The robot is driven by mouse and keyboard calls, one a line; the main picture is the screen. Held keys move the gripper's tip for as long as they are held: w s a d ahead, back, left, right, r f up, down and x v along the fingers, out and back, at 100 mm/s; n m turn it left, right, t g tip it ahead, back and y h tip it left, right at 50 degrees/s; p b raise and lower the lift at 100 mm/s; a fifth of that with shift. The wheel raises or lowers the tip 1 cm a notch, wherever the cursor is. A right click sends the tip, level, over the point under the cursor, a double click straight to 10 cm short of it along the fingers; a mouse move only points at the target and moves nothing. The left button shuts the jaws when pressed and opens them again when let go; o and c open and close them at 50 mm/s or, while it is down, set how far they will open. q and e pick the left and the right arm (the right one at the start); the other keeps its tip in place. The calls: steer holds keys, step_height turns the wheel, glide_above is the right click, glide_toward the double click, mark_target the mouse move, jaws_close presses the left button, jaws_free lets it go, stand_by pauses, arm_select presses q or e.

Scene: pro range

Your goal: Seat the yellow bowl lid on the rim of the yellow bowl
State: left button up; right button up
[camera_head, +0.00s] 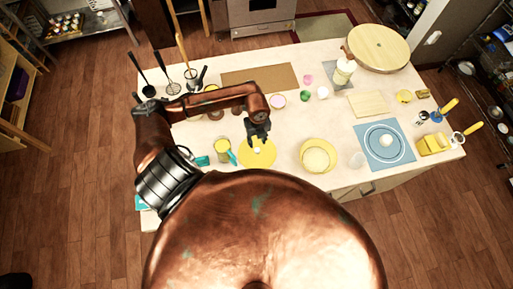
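The yellow bowl lid (265,160) is a flat yellow disc near the front edge of the table, with a small pale knob at its middle. The yellow bowl (306,144) stands to the right of the lid, open at the top with a pale inside. My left gripper (257,143) points down right over the lid's knob. Its dark fingers are at or just above the knob. The view is too small to tell whether they are closed on it. My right gripper is not in view.
Small coloured cups stand behind. A narrow bare strip separates lid and bowl.

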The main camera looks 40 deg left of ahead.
mark_target(257, 149)
arm_select(q)
step_height(257, 149, down, 9)
steer(key=b, duration=0.5)
steer(key=shift+r+b, duration=0.2)
steer(key=shift+b, duration=0.15)
steer(key=shift+c, duration=1)
steer(key=c, duration=0.6)
steer(key=shift+r, duration=0.1)
step_height(257, 149, up, 7)
steer(key=p, duration=0.5)
